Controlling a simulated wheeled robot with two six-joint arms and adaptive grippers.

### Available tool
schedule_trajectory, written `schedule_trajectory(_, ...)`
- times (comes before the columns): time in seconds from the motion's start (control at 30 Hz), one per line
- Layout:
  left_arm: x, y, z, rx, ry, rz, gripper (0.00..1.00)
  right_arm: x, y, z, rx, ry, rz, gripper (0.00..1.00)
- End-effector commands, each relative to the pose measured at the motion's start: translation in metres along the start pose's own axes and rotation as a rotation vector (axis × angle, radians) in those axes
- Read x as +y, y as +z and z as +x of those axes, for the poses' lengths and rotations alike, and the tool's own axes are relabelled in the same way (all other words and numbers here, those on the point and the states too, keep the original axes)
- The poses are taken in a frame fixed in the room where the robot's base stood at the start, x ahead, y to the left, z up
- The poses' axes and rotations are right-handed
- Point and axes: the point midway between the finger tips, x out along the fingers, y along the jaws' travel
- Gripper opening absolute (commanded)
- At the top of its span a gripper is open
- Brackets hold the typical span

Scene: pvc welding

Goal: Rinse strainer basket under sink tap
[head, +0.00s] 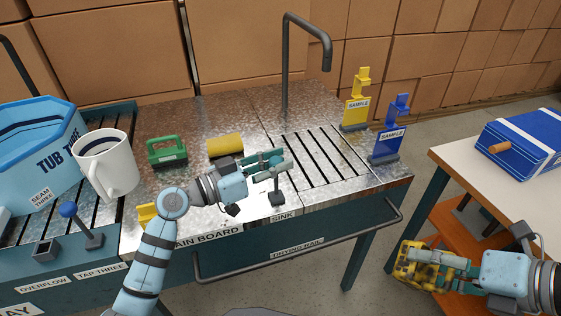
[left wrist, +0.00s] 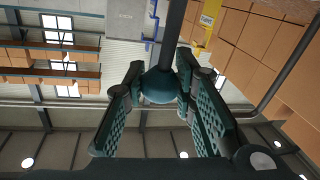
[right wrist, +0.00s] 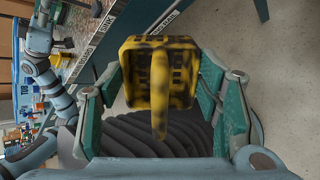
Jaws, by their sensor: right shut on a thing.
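The strainer basket (head: 412,262) is yellow with dark stains. My right gripper (head: 436,268) is shut on it, right of the sink and beyond its front edge. In the right wrist view the strainer basket (right wrist: 136,72) shows its handle between the fingers. The sink tap (head: 286,62) is a tall dark spout behind the slotted sink top (head: 318,160); no water shows. My left gripper (head: 275,165) is over the sink's front, at a small lever on a base (head: 277,198). In the left wrist view its round knob (left wrist: 160,86) sits between the open fingers; contact is unclear.
A yellow sample stand (head: 356,108) and a blue one (head: 388,140) stand at the sink's right. A white mug (head: 108,168), a green-handled block (head: 166,152) and a yellow roll (head: 225,146) are to the left. A drying rail (head: 300,270) runs along the front.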

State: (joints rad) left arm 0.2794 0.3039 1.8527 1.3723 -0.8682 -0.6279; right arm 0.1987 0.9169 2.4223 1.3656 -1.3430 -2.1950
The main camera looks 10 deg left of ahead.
Motion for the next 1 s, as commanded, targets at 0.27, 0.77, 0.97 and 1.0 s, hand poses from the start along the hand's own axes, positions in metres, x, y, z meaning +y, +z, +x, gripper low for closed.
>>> schedule_trajectory(0.27,0.000,0.000,0.000,0.001,-0.001,0.002,0.00,-0.001,0.000,0.001,0.000,0.000,0.000,0.30)
schedule_trajectory(0.77,0.008,0.003,0.004,0.031,0.008,0.164,0.00,-0.027,-0.015,0.027,-0.001,0.000,0.001,0.30)
schedule_trajectory(0.97,0.007,0.003,0.003,0.032,0.004,0.164,0.40,-0.026,-0.015,0.028,0.002,0.000,-0.002,0.30)
schedule_trajectory(1.0,0.007,0.003,0.003,0.032,0.004,0.164,0.46,-0.026,-0.015,0.028,0.002,0.001,-0.002,0.30)
